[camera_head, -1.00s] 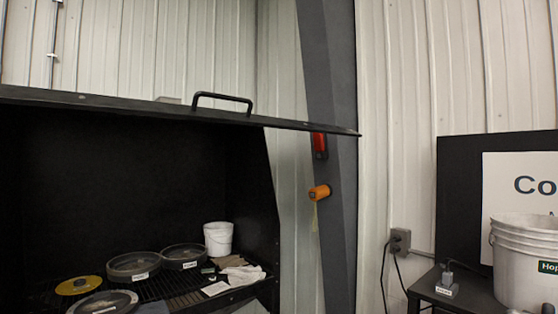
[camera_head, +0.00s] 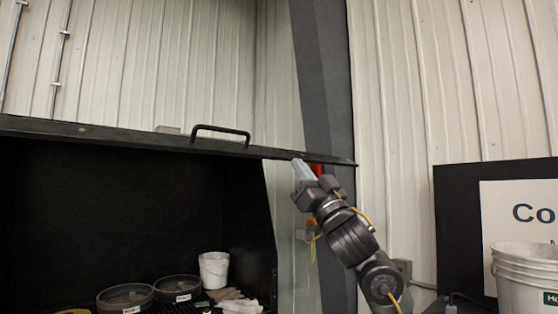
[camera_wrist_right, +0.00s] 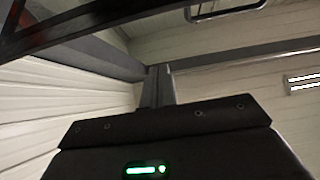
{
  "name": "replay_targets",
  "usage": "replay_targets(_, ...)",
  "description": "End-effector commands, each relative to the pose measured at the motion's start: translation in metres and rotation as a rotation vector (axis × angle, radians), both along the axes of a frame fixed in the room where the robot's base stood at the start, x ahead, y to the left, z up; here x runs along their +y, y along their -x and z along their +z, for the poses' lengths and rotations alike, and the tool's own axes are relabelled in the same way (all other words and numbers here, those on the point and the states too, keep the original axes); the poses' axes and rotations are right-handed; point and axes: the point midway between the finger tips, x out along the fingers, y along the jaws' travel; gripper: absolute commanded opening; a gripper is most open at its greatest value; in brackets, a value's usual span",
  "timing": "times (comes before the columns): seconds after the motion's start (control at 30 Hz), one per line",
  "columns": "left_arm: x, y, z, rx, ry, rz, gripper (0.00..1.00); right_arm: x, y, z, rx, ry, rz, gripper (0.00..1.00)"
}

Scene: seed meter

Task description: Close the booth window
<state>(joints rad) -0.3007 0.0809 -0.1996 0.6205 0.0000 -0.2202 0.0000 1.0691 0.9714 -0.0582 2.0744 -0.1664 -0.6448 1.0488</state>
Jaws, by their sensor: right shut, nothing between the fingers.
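The booth window (camera_head: 110,137) is a black-framed panel, raised and seen nearly edge-on across the open front of the dark booth in the head view. Its black bar handle (camera_head: 221,130) stands up from the panel's near edge. In the right wrist view a dark frame edge (camera_wrist_right: 60,28) crosses the upper left, and a dark looped bar, likely the handle, is cut off at the top. My right gripper (camera_head: 299,166) is shut and empty, pointing up near the panel's right end, right of and below the handle. Contact with the panel cannot be told. My left gripper is out of view.
Inside the booth are a white bucket (camera_head: 213,270), round sieves (camera_head: 126,296) and gloves (camera_head: 240,306). A grey column (camera_head: 325,70) rises behind my right arm. At right stand a sign board (camera_head: 452,215) and a larger white bucket (camera_head: 525,275).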

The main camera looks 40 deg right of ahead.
Motion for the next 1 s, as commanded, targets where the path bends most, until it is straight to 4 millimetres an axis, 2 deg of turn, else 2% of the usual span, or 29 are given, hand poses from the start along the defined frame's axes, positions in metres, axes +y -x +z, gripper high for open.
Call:
replay_targets(0.17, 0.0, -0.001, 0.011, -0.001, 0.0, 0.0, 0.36, -0.001, -0.01, 0.013, 0.002, -0.002, 0.001, 0.0)
replay_targets(0.27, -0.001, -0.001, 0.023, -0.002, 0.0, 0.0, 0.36, -0.001, -0.02, 0.027, 0.001, -0.003, 0.002, 0.0)
replay_targets(0.6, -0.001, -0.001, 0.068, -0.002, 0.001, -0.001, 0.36, -0.002, -0.069, 0.079, 0.004, -0.002, 0.001, 0.0)
replay_targets(0.63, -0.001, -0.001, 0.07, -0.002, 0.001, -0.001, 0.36, -0.002, -0.072, 0.08, 0.004, -0.001, 0.0, 0.0)
replay_targets(0.7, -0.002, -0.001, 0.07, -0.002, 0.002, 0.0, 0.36, -0.002, -0.078, 0.061, 0.009, 0.0, 0.0, 0.0)
replay_targets(0.8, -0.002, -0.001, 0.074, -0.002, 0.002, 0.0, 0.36, -0.002, -0.083, 0.05, 0.007, 0.001, -0.001, 0.0)
replay_targets(1.0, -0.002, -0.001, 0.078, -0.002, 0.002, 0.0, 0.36, -0.002, -0.088, 0.038, 0.004, 0.0, 0.0, 0.0)
